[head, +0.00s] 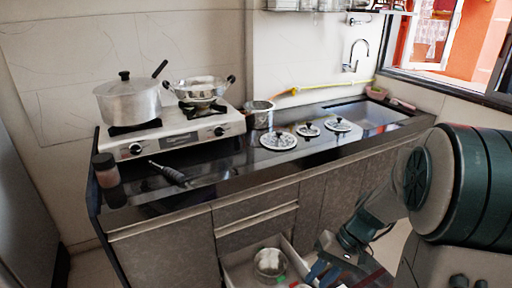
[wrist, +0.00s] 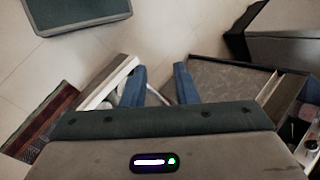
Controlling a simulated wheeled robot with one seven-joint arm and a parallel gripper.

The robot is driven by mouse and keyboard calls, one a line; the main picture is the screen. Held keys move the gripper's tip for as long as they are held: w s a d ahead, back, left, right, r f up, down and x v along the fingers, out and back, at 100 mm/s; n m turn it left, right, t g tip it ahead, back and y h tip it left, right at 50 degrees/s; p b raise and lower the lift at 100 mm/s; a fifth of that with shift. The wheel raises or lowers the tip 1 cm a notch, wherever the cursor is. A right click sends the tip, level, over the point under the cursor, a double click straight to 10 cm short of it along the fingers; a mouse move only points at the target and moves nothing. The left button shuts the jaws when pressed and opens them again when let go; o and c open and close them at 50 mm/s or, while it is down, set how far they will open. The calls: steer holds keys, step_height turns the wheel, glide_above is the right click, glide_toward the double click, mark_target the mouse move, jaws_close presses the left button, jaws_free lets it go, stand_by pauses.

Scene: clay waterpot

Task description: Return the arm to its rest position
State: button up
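My arm reaches in from the right edge of the head view and bends down toward the cabinet front. My gripper (head: 322,273) is low, beside the right side of an open drawer (head: 292,256). In the wrist view my gripper (wrist: 159,82) shows two blue fingers set apart, pointing down toward the floor. No held object shows between the fingers. No clay waterpot can be made out in either view.
The open drawer holds a metal pot (head: 269,262) and small items. Above it, the black counter (head: 225,186) carries a stove (head: 172,135) with two pots, several lids and a dark-handled utensil (head: 170,174). Tiled floor (wrist: 150,45) shows clear beyond the fingers.

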steer(key=s+r+t+h+p, duration=0.2)
steer(key=s+r+h, duration=0.1)
steer(key=r, duration=0.5)
steer(key=s+r+t+h+p, duration=0.3)
steer(key=r, duration=0.4)
steer(key=shift+s+r+p, duration=0.35)
steer(key=shift+s+r, duration=0.05)
